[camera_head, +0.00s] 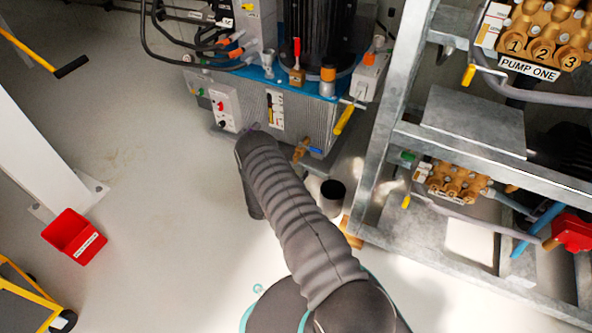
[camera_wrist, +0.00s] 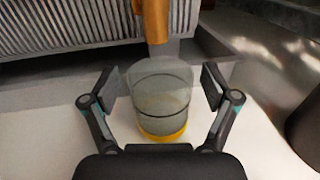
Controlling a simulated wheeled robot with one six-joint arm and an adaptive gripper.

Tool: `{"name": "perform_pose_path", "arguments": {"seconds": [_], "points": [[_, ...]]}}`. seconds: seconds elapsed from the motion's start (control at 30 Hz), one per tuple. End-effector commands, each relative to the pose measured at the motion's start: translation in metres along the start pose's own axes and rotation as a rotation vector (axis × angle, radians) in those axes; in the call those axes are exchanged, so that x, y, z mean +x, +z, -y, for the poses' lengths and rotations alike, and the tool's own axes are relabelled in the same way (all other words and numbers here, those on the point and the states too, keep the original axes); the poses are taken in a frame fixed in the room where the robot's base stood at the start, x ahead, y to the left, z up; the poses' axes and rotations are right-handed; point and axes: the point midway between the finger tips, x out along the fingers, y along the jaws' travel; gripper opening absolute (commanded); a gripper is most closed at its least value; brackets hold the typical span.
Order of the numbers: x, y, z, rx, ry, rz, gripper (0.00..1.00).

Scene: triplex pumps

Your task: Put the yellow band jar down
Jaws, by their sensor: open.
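The yellow band jar (camera_wrist: 160,95) is a clear, see-through cylinder with a dark ring around its middle and a yellow band at its lower end. In the wrist view it stands between the two fingers of my gripper (camera_wrist: 160,84). The fingers are spread, with a gap showing on each side of the jar. The jar is over a pale surface, and its base appears to rest there, though the contact is partly hidden by my gripper. In the head view my arm hides the jar and my fingers.
A brass spout (camera_wrist: 154,20) hangs just behind the jar, in front of a ribbed grey tank (camera_wrist: 75,28). A dark cylinder (camera_wrist: 306,128) stands to the right. In the head view a red bin (camera_head: 74,236) sits on open floor at left; a metal pump frame (camera_head: 375,170) stands right.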

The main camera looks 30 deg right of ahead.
Motion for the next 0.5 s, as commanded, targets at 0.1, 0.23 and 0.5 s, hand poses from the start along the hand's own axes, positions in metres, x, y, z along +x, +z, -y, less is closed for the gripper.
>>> {"name": "perform_pose_path", "arguments": {"seconds": [0.1, 0.23, 0.5], "points": [[-0.021, 0.000, -0.001, -0.003, 0.005, -0.002, 0.87], [-0.048, 0.000, -0.001, -0.003, 0.005, -0.002, 0.87], [-0.095, 0.000, 0.000, -0.002, 0.003, -0.001, 0.87]]}}
